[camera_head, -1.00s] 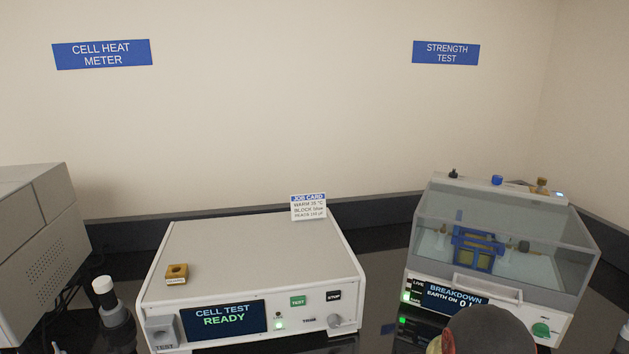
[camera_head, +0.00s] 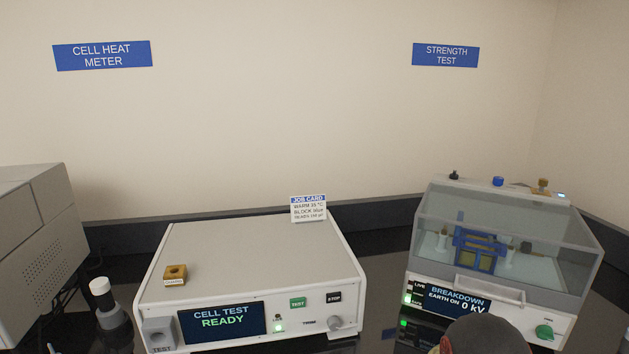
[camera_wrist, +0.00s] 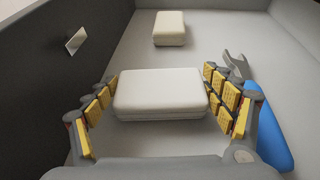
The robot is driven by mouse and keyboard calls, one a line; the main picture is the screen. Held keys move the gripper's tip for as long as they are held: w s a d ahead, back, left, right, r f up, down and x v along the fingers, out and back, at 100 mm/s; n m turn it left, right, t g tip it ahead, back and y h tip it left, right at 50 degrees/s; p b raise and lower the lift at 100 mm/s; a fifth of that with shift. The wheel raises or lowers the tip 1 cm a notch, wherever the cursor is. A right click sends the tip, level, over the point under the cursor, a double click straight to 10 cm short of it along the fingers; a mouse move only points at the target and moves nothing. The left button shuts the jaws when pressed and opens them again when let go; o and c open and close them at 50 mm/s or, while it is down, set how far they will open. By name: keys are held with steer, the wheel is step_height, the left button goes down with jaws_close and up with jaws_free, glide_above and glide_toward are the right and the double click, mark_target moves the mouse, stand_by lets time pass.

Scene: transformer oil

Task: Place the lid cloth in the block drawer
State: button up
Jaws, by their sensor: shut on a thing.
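In the wrist view my gripper (camera_wrist: 160,98) is shut on a white, rounded, folded-looking pad, which I take for the lid cloth (camera_wrist: 160,92). Its yellow finger pads stand at the left and right ends of the cloth. The cloth is over or on the pale grey floor of a walled space, which looks like the block drawer (camera_wrist: 220,42); I cannot tell whether it touches the floor. In the head view the fingers, the cloth and the drawer are out of sight.
A smaller cream block (camera_wrist: 169,28) lies farther back in the space. A blue object (camera_wrist: 266,125) lies beside the right finger. A dark wall (camera_wrist: 45,75) rises at left. The head view shows the cell tester (camera_head: 250,255) and the breakdown tester (camera_head: 500,235).

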steer(key=shift+f, duration=0.3)
steer(key=o, duration=1)
steer(key=shift+o, duration=0.7)
steer(key=v, duration=1.2)
steer(key=shift+r, duration=0.1)
steer(key=s+d+r+n+t+h, duration=0.2)
steer(key=s+r+n+t+h, duration=0.1)
steer(key=r, duration=0.6)
steer(key=s+d+r+n+t+h, duration=0.3)
steer(key=s+r+n+h, duration=0.1)
steer(key=r, duration=0.6)
steer(key=s+d+r+n+t+h, duration=0.3)
steer(key=r+n+h, duration=0.2)
steer(key=r+n, duration=0.2)
step_height(320, 180, up, 2)
steer(key=shift+s+d+r+n+t+h, duration=0.2)
steer(key=shift+s+n+t+h, duration=0.1)
steer(key=shift+s+h, duration=0.1)
